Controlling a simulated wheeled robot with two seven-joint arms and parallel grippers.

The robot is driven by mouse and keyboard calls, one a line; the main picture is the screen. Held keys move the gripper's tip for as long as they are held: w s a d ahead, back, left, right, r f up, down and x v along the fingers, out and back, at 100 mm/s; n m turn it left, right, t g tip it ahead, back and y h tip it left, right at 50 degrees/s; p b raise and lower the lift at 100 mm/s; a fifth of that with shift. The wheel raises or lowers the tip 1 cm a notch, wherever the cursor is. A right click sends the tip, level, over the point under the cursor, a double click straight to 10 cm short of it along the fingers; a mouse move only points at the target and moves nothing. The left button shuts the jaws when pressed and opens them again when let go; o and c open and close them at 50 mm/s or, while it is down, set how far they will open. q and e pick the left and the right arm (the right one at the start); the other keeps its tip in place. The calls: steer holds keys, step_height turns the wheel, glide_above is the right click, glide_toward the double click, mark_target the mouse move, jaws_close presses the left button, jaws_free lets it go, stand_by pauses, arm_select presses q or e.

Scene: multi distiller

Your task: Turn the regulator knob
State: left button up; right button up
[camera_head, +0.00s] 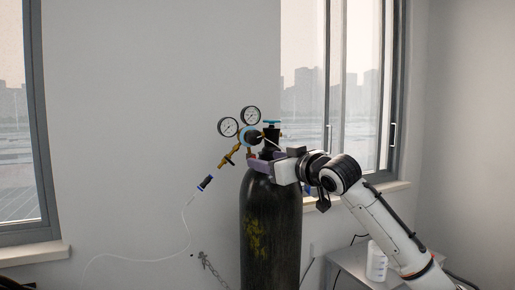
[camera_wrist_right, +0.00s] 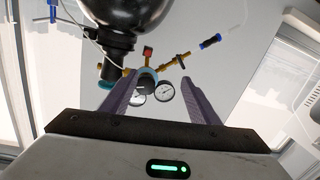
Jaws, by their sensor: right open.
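The regulator (camera_head: 246,139) with two round gauges sits at the top of a dark gas cylinder (camera_head: 270,225). Its dark round knob with a light-blue ring shows in the right wrist view (camera_wrist_right: 147,83), between the two finger lines and beyond the fingers. My right gripper (camera_head: 263,157) is at the cylinder's neck, just below and right of the regulator in the head view. Its purple-grey fingers (camera_wrist_right: 159,78) are spread apart with nothing clearly held between them. The gripper partly hides the cylinder neck. I cannot tell whether a finger touches the regulator. My left gripper is out of view.
A blue valve handle (camera_head: 271,122) tops the cylinder. A brass outlet valve (camera_head: 229,156) leads to a blue-black connector (camera_head: 205,183) and thin white hose. A chain (camera_head: 211,268) hangs left of the cylinder. A small table (camera_head: 350,262) with a white bottle (camera_head: 376,261) stands right.

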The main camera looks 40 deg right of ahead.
glide_toward(256, 138)
steer(key=p+x, duration=0.4)
steer(key=x, duration=0.4)
steer(key=shift+w+d, duration=0.1)
steer(key=shift+w, duration=0.05)
steer(key=shift+w+d+f, duration=0.1)
steer(key=shift+w, duration=0.45)
steer(key=c, duration=1.1)
steer(key=shift+o, duration=0.2)
